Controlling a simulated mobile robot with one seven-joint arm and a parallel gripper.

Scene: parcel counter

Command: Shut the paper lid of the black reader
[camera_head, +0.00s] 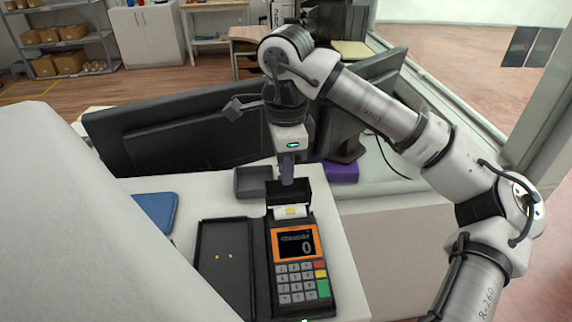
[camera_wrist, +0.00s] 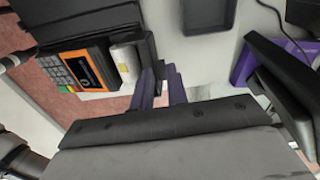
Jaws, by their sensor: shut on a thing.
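The black reader (camera_head: 298,255) lies on the white counter, with an orange-framed screen showing 0 and a keypad below it. Its black paper lid (camera_head: 288,192) stands raised at the far end, behind the white paper roll (camera_head: 291,211). My gripper (camera_head: 287,180) points down from above, its purple-grey fingers at the lid's upper edge. In the wrist view the fingers (camera_wrist: 162,88) are shut on the lid (camera_wrist: 150,48), with a narrow gap between them. The paper roll (camera_wrist: 126,62) shows beside the lid, uncovered. The lid's grasped edge is partly hidden by the fingers.
A black tray (camera_head: 210,275) with two small yellow pieces lies left of the reader. A grey open tray (camera_head: 252,184) is behind it. A blue item (camera_head: 157,208) lies at left, a purple box (camera_head: 341,172) at back right. Dark monitors (camera_head: 190,135) stand behind.

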